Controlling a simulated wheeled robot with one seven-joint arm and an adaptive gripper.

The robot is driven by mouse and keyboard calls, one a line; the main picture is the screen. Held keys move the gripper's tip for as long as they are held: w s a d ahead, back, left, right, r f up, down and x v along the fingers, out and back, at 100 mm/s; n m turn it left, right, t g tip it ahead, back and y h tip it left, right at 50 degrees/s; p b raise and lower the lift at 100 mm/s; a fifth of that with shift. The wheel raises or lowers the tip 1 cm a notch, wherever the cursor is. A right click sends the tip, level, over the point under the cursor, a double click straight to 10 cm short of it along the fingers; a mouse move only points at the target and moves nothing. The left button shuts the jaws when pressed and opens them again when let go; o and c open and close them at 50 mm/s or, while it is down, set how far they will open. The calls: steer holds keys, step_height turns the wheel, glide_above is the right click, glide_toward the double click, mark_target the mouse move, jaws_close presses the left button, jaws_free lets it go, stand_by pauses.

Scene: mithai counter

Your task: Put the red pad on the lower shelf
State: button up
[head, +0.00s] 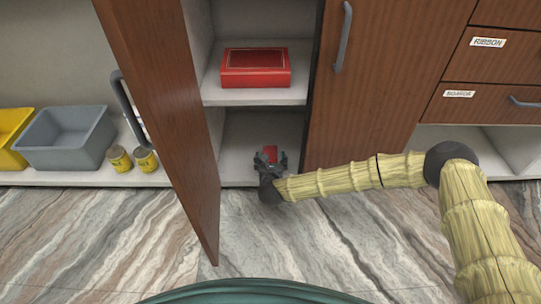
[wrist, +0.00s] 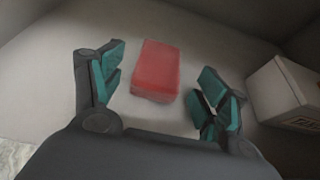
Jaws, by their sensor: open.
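The red pad (wrist: 156,68) is a small red block lying on the lower shelf (wrist: 60,100) of the open cupboard. It also shows in the head view (head: 270,152), just beyond my gripper (head: 269,162). My gripper is at the front of the lower compartment. In the wrist view its teal-padded fingers (wrist: 160,88) are spread wide, with the pad a little ahead of the gap between them. There is clear space on both sides of the pad, and the fingers do not touch it.
A red box (head: 255,68) with a dark top panel sits on the upper shelf (head: 254,96). A white labelled box (wrist: 284,92) stands to the right in the wrist view. The open cupboard door (head: 165,110) is on the left. Grey (head: 65,138) and yellow bins stand farther left.

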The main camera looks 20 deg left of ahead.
steer(key=p+v, duration=0.3)
steer(key=v, duration=0.6)
steer(key=shift+s+p, duration=0.15)
steer(key=shift+p, duration=0.15)
steer(key=shift+r, duration=0.15)
